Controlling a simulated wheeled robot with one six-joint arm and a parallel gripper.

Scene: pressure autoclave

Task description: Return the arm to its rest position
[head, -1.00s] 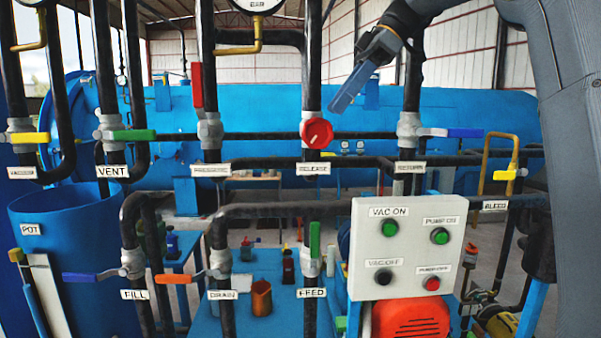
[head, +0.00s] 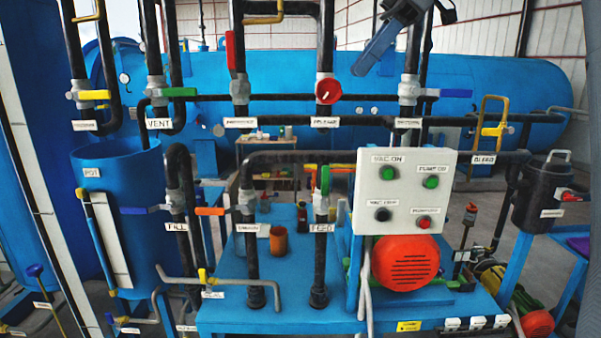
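My gripper (head: 378,45) shows at the top of the head view, right of centre, in front of the big blue vessel. Its blue finger part points down and left, and part of the wrist is cut off by the top edge. I cannot tell whether the fingers are open or shut. I see nothing held in it. It hangs above and to the right of the red RELEASE knob (head: 328,91), apart from it.
A pipe rack with coloured valve levers stands ahead, including the red lever (head: 231,52) and green VENT lever (head: 178,92). A white button panel (head: 403,191) is above a red-orange motor cover (head: 405,262). The blue pot (head: 140,215) stands left. A blue vessel (head: 480,85) lies behind.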

